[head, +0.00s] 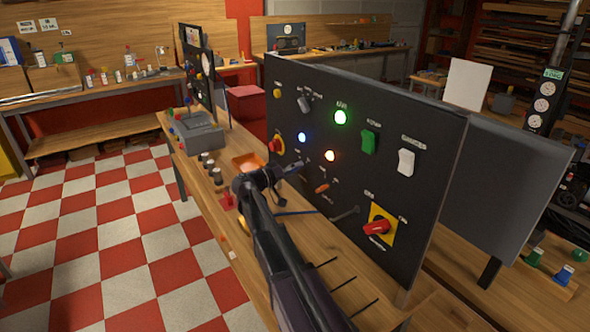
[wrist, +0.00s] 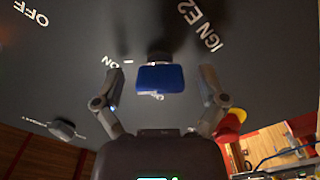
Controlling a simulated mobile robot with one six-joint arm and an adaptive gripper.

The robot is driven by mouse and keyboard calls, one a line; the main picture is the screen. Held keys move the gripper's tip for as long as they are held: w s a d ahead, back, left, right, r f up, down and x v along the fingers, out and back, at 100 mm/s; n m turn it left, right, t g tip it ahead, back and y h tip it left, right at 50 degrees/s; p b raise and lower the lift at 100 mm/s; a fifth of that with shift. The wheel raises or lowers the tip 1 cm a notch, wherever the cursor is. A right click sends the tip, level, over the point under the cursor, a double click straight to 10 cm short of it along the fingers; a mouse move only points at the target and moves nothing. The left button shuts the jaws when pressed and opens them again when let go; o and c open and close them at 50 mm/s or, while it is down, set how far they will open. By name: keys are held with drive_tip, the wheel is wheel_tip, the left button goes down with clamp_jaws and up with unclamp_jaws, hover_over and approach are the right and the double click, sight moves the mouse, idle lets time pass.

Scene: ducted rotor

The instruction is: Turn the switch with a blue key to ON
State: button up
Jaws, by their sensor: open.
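The switch with a blue key (wrist: 161,78) is on the dark panel, labelled IGN E2, with ON and OFF marks around it in the wrist view. My gripper (wrist: 159,70) is open, one finger on each side of the blue key, with a gap on both sides. I cannot tell how far the fingertips are from the panel face. In the head view my gripper (head: 288,172) is at the left part of the black panel (head: 430,150), and I cannot make out the blue key there.
A red knob on yellow (wrist: 232,122) is close to the right finger in the wrist view. A dark knob (wrist: 62,130) is at the left. In the head view the panel also has an orange key (head: 322,187), lit lamps, rocker switches and a red rotary switch (head: 376,228).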

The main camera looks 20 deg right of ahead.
drive_tip(key=shift+a, duration=0.1)
drive_tip(key=s+a, duration=0.2)
drive_tip(key=a, duration=0.9)
drive_tip(key=shift+s+a, duration=0.2)
drive_tip(key=shift+a, duration=0.05)
